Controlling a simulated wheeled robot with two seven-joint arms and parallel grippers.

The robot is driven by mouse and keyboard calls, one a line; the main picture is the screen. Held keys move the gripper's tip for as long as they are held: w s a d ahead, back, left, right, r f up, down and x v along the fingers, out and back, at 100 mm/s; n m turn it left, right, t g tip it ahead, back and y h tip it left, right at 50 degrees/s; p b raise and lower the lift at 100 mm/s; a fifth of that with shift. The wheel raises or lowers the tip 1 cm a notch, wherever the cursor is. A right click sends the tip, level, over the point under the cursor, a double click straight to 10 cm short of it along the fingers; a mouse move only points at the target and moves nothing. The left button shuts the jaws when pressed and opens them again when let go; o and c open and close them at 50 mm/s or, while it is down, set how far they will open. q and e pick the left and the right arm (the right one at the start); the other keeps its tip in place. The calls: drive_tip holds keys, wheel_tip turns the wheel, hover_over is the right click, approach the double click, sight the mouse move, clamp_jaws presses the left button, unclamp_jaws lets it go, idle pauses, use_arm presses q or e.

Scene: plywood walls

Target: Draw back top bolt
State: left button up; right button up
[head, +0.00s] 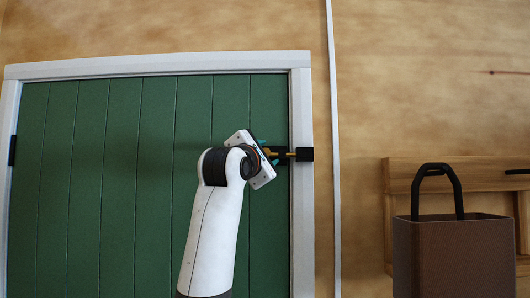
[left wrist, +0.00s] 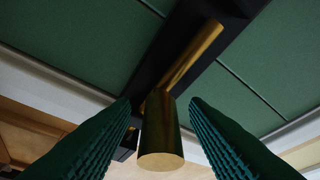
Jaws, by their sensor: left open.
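The top bolt is on the right side of a green plank door (head: 110,180) with a white frame. In the head view its black plate (head: 285,159) shows beside my gripper, and a black keeper (head: 304,154) sits on the frame. In the left wrist view the brass rod (left wrist: 196,52) lies on a black plate, with a brass cylindrical knob (left wrist: 160,140) pointing toward the camera. My left gripper (head: 270,155) is open, with its green ribbed fingers (left wrist: 160,135) on either side of the knob. Gaps show on both sides. My wrist hides part of the bolt in the head view.
A brown bin (head: 453,255) with a black handle stands at the lower right, in front of a wooden rack (head: 480,170). A white vertical strip (head: 333,130) runs along the plywood wall right of the door. A black hinge (head: 12,150) is on the left frame.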

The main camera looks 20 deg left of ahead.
use_arm(q)
clamp_jaws()
drive_tip(key=a, duration=0.2)
drive_tip(key=s+a+b, duration=0.1)
drive_tip(key=a, duration=0.2)
drive_tip(key=shift+s, duration=0.2)
drive_tip(key=shift+c, duration=1.6)
unclamp_jaws()
drive_tip(key=o, duration=0.3)
drive_tip(key=shift+a, duration=0.25)
